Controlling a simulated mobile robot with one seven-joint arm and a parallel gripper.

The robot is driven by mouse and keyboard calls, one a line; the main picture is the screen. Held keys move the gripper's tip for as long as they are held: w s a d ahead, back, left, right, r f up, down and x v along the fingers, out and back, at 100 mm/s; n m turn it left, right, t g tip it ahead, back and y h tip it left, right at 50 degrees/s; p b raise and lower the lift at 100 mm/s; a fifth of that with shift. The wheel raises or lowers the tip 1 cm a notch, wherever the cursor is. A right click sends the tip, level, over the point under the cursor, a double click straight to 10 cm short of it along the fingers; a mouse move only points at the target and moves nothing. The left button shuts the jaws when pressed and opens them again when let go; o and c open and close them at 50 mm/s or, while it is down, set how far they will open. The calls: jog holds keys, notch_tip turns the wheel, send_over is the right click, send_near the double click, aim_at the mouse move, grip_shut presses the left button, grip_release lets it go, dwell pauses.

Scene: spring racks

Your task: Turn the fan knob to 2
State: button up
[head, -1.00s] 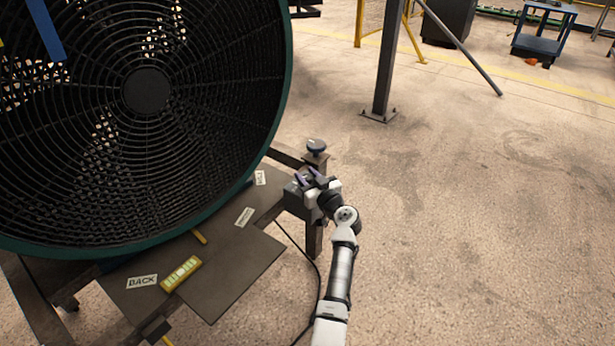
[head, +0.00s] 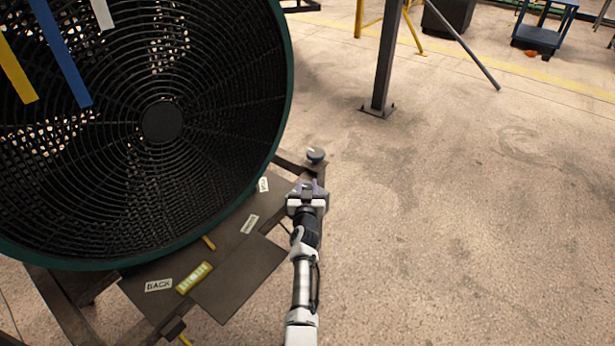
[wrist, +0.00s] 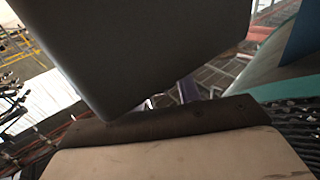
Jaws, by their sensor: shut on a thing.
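The large round fan (head: 162,124) with a green rim and dark grille fills the left of the head view. My gripper (head: 308,186) is at the right end of the fan's stand, beside the rim. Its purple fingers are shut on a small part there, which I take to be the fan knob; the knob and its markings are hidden. In the wrist view a dark grey box face (wrist: 150,45) fills the upper middle, very close, and covers much of my gripper's fingers (wrist: 188,90). The number the knob points to cannot be read.
A round grey-blue cap (head: 316,155) stands on the stand's corner just beyond my gripper. A dark post (head: 386,60) rises behind. The floor at right is clear.

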jog(key=shift+a+r+m+g+h+p, duration=0.15)
jog(key=shift+m+h+p, duration=0.5)
jog(key=shift+h+p, duration=0.5)
jog(key=shift+d+r+m+g+h+p, duration=0.15)
jog(key=shift+m+h+p, duration=0.6)
jog(key=shift+p, duration=0.7)
jog(key=m+h, duration=0.1)
jog(key=m+g+h+p, duration=0.1)
jog(key=h, duration=0.1)
jog(key=shift+a+f, duration=0.15)
jog(key=shift+f, duration=0.25)
jog(key=m+g+h+b, duration=0.1)
jog(key=h, duration=0.1)
jog(key=m+g+h+b, duration=0.1)
jog(key=m+h+b, duration=0.1)
jog(key=shift+f+g, duration=0.2)
jog(key=shift+g, duration=0.1)
jog(key=shift+r+m+g+h+b, duration=0.1)
jog(key=shift+m+g+h+b, duration=0.45)
jog(key=shift+h+b, duration=0.3)
jog(key=shift+r+g+h, duration=0.15)
jog(key=shift+g+h, duration=0.1)
jog(key=shift+g, duration=0.2)
jog(key=o, duration=0.9)
jog(key=shift+d, duration=0.2)
jog(key=shift+o, duration=0.2)
jog(key=shift+m, duration=0.25)
jog(key=shift+r, duration=0.1)
